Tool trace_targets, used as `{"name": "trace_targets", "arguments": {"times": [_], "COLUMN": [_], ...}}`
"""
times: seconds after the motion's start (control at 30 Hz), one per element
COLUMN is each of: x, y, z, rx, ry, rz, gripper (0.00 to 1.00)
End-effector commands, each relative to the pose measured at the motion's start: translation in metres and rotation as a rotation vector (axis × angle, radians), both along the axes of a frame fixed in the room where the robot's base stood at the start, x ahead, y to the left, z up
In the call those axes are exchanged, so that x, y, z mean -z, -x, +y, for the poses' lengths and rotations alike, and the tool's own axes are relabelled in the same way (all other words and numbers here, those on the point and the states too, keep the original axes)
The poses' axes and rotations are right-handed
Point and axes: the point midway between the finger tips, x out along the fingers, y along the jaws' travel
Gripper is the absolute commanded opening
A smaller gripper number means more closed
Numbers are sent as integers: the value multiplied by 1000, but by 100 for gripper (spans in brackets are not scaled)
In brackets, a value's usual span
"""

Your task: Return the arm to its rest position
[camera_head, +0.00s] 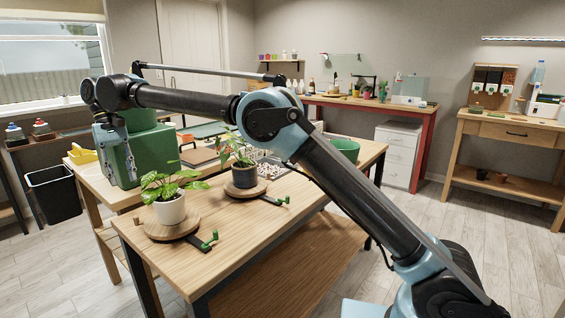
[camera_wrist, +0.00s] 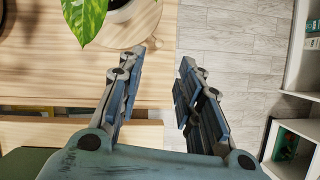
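My arm stretches across the head view from the lower right, over the wooden table (camera_head: 240,225), to the left. My gripper (camera_head: 130,165) hangs at its left end, in front of or beside a green container (camera_head: 150,150); the depth between them is hard to tell. In the wrist view, my gripper (camera_wrist: 168,58) has its two fingers well apart with nothing between them. Beyond the fingertips are a wooden tabletop (camera_wrist: 210,12) edge, bare floor and part of a leafy plant (camera_wrist: 88,15).
A plant in a white pot (camera_head: 171,211) and one in a dark pot (camera_head: 244,177) stand on round boards with green-ended handles. A black bin (camera_head: 53,193) stands at left. Floor on the right is clear.

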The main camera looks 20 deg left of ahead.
Motion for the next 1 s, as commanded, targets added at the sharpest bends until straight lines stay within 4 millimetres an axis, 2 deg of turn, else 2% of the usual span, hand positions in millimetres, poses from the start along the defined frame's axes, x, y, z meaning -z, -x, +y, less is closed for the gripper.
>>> {"name": "trace_targets", "arguments": {"times": [0.07,0.17,0.27,0.37,0.5,0.7,0.87,1.0], "x": [-1,-8,-19,-33,-51,-71,-83,-89], "y": [-3,-20,-52,-92,-145,-210,-252,-281], "z": [-1,-8,-24,-48,-87,-153,-212,-267], "rx": [4,19,50,89,144,221,282,336], "ry": [-1,-9,-24,-46,-76,-118,-149,-175], "rz": [0,-1,-5,-10,-20,-37,-57,-77], "gripper": [33,33,33,33,33,33,33,33]}}
